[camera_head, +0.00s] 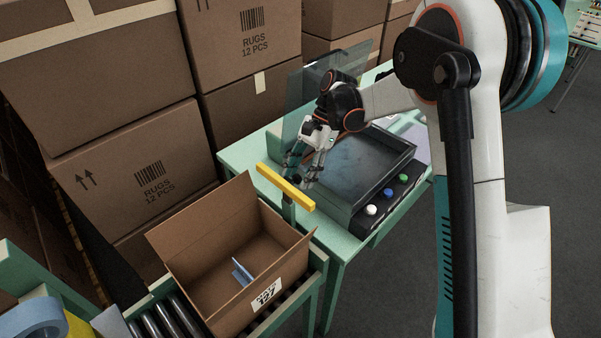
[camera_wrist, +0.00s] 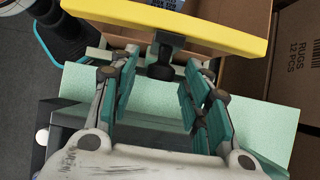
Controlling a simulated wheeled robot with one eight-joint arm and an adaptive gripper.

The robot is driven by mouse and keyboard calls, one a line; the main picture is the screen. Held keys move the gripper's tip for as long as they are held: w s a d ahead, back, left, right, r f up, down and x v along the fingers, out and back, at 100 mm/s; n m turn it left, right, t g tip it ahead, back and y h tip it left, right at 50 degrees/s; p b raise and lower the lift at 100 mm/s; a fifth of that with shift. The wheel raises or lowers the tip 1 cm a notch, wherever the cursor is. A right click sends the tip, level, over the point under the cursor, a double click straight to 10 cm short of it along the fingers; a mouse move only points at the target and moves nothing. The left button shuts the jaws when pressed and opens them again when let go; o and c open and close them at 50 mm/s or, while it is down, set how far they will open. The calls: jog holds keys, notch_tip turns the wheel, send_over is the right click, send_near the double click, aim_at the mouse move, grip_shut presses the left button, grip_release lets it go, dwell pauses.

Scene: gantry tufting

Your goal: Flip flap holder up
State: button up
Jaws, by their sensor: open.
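The flap holder is a yellow bar (camera_head: 286,188) on a dark bracket at the near edge of the green table, beside the open carton. In the wrist view the yellow bar (camera_wrist: 175,26) crosses the top of the picture. Its dark stem and knob (camera_wrist: 161,62) lie in line with the gap between my fingers. My gripper (camera_head: 302,172) is open, just behind the bar and above the table. In the wrist view the teal-padded fingers of my gripper (camera_wrist: 160,78) stand apart on either side of the knob; I cannot tell whether either touches it.
An open carton (camera_head: 190,240) with a blue item (camera_head: 242,272) inside stands on a roller conveyor (camera_head: 171,318). A dark tray machine (camera_head: 365,165) with white, green and blue buttons and a transparent panel (camera_head: 300,108) is beside my gripper. Stacked rug cartons (camera_head: 135,165) rise behind.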

jog(key=v, duration=1.2)
